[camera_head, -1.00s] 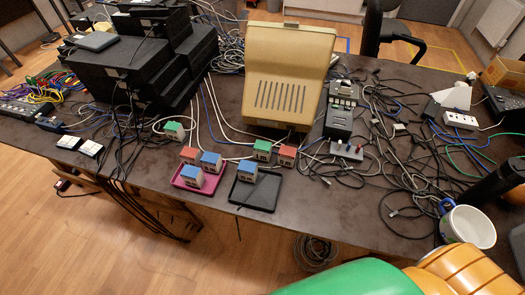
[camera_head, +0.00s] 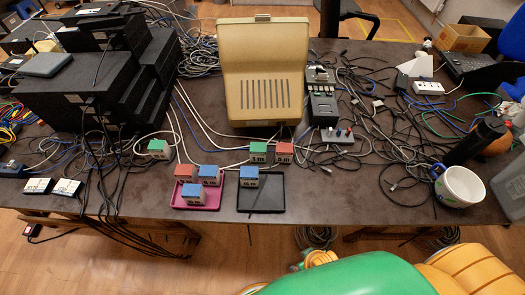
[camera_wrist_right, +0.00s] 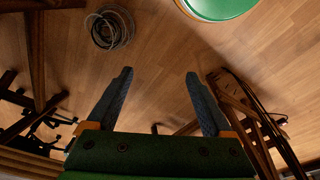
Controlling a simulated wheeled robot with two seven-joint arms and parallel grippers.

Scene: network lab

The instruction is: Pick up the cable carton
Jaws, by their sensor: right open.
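My left gripper is in neither view.
Tangled cables (camera_head: 385,130) cover the table's right half. A beige slotted case (camera_head: 263,60) stands mid-table, with a white mug (camera_head: 460,187) and dark cylinder (camera_head: 474,142) near the right. A cable coil (camera_wrist_right: 110,28) lies on the floor.

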